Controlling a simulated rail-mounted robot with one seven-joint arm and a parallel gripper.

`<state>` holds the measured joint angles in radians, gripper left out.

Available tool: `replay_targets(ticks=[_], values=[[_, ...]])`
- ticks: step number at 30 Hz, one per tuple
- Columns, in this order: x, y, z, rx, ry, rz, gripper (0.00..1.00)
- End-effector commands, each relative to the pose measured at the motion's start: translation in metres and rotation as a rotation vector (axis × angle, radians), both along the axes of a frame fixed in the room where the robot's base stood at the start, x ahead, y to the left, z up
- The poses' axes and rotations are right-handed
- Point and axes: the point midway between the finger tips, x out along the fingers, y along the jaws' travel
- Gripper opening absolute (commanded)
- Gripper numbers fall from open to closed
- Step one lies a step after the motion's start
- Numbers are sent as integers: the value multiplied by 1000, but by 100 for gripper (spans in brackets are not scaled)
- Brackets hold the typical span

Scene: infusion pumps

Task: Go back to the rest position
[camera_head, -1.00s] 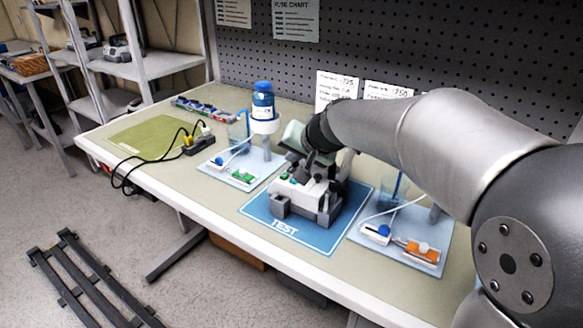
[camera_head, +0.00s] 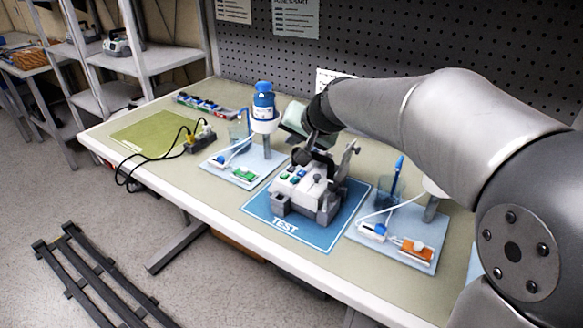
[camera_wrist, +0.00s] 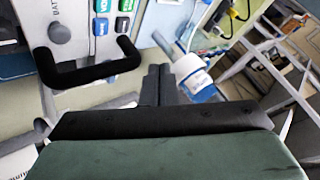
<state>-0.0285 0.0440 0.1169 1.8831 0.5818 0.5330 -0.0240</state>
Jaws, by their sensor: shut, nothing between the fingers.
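My gripper (camera_head: 304,158) is above the back left part of the infusion pump (camera_head: 308,192), partly hidden by my own wrist in the head view. The pump is grey and white with coloured buttons and stands on the blue TEST mat (camera_head: 258,212). In the wrist view my gripper's dark fingers (camera_wrist: 158,84) are together with nothing between them. The pump's panel with green and blue buttons (camera_wrist: 113,22) and its black handle (camera_wrist: 88,72) show to the left of the fingers. I cannot tell the exact gap between fingers and pump.
A blue-capped bottle (camera_head: 264,102) stands on a stand over the left pale tray (camera_head: 219,169). The right pale tray (camera_head: 400,262) holds a cup with a blue item and an orange part. A pegboard (camera_head: 400,50) closes the back.

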Motion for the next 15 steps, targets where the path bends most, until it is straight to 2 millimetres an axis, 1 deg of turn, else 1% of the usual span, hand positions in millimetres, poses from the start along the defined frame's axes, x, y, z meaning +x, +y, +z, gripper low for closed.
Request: replay_targets(ticks=[2, 4, 5, 7, 8, 9, 11, 12, 14, 15], values=[[-1, 0, 0, -2, 2, 1, 0], [-10, -3, -2, -20, 18, 9, 0], [-17, -6, -4, -33, 31, 16, 0], [-43, -16, -10, -83, 79, 40, 0], [-58, -22, -15, -111, 106, 53, 0], [-80, -30, -21, -151, 148, 73, 0], [-118, -46, -33, -216, 221, 104, 0], [-144, -56, -41, -257, 269, 125, 0], [-180, -71, -52, -315, 341, 154, 0], [-204, -81, -59, -351, 386, 172, 0]])
